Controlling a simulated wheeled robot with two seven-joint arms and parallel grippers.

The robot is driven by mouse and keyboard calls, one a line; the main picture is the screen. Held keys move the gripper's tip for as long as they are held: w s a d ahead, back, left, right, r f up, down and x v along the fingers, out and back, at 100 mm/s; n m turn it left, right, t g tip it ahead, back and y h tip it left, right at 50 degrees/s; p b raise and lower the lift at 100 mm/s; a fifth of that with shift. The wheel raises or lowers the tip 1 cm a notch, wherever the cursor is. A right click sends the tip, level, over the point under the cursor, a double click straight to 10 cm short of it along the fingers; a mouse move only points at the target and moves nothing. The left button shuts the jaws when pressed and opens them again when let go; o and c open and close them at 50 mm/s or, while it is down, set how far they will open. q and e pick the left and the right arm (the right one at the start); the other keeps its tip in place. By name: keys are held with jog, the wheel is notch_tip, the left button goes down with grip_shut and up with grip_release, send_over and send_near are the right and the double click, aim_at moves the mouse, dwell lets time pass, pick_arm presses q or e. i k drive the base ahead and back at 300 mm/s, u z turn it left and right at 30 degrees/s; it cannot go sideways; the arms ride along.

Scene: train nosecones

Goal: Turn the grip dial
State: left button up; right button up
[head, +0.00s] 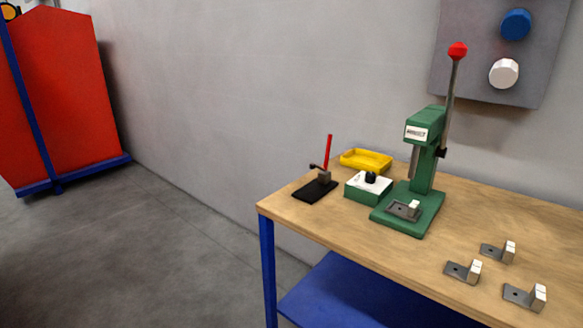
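A black knob (371,177) sits on the white top of a small green box (368,190) on the workbench, left of the green press. On the grey wall panel (470,40) at the upper right are a blue round knob (516,24) and a white round knob (504,73) below it. No readable label shows which of these is the grip dial. Neither of my grippers is in view.
A green lever press (423,165) with a red-tipped handle stands on the wooden workbench (470,221). A black toggle clamp (316,190), a yellow tray (366,160) and several metal brackets (463,271) are around it. A red cabinet-like object (60,95) stands far left.

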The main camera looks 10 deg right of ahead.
aim_at(370, 177)
jog(key=u, duration=1.25)
jog(key=i, duration=2.65)
jog(key=z, duration=3.35)
jog(key=i, duration=0.45)
jog(key=z, duration=0.05)
